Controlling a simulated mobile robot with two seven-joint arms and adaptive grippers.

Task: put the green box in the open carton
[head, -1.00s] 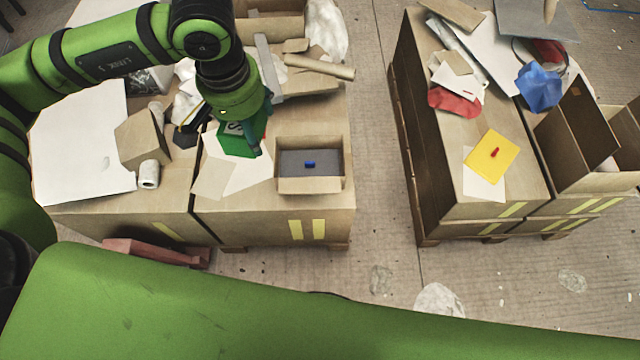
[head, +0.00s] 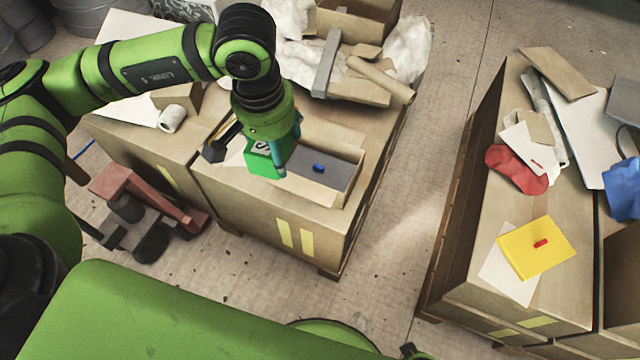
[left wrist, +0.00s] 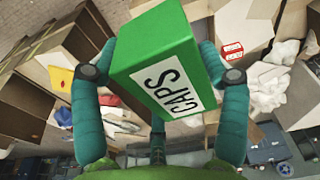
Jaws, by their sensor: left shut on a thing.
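The green box (head: 266,160) is held in my left gripper (head: 275,146), its fingers around its sides. In the left wrist view the green box (left wrist: 165,55) shows a white label reading "CAPS" between the teal fingers. The open carton (head: 333,133) has a grey inside with a small blue item (head: 319,168) in it. The green box is above the stack at the carton's left side and hides part of its left edge. My right gripper is not in view.
A grey bar (head: 325,62), a cardboard tube (head: 380,78) and another open box (head: 355,22) lie behind the carton. A second stack at right bears a yellow pad (head: 537,250) and a red cloth (head: 515,170). Bare floor separates the stacks.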

